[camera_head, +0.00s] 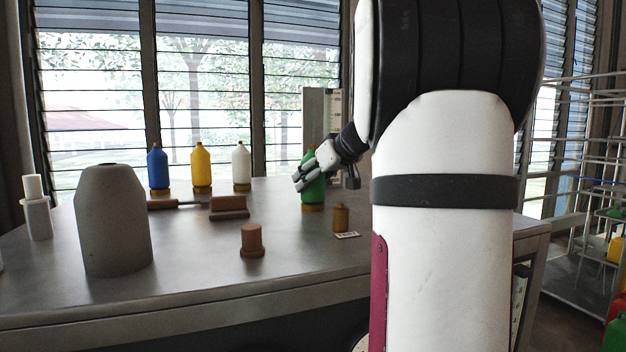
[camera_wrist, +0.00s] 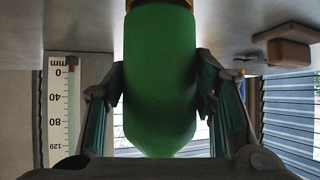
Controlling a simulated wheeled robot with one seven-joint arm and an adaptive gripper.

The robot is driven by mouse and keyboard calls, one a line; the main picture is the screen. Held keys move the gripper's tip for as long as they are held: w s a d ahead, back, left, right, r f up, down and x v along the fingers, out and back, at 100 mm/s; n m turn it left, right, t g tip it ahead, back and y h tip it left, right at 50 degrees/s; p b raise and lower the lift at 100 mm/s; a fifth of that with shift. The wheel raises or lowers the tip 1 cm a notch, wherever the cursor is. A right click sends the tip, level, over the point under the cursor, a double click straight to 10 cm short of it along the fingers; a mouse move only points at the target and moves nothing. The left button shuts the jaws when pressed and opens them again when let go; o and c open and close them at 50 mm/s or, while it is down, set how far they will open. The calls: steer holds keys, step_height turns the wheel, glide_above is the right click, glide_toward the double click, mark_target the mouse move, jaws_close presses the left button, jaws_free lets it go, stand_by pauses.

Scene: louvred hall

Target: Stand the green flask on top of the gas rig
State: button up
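The green flask (camera_head: 313,190) stands upright on its brown base at the right part of the grey table. My gripper (camera_head: 306,178) reaches it from the upper right. In the wrist view the green flask (camera_wrist: 160,80) appears inverted between the two fingers of my gripper (camera_wrist: 160,85), which seem to press on both its sides. The base looks to be at table level; I cannot tell whether it touches. I cannot tell for sure which thing is the gas rig.
Blue (camera_head: 158,168), yellow (camera_head: 201,167) and white (camera_head: 241,166) bottles stand at the back. A grey bottle-shaped block (camera_head: 112,222) stands front left. A brown peg (camera_head: 252,241) and small brown bottle (camera_head: 340,218) stand nearer. A millimetre scale (camera_wrist: 62,110) is beside the flask. A rack (camera_head: 575,235) stands right.

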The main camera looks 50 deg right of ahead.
steer(key=shift+o, duration=1.3)
steer(key=shift+s+r, duration=0.15)
steer(key=shift+r, duration=0.1)
steer(key=v, duration=1.1)
steer(key=shift+s+a+r, duration=0.15)
steer(key=shift+s+a, duration=0.05)
steer(key=shift+s, duration=0.1)
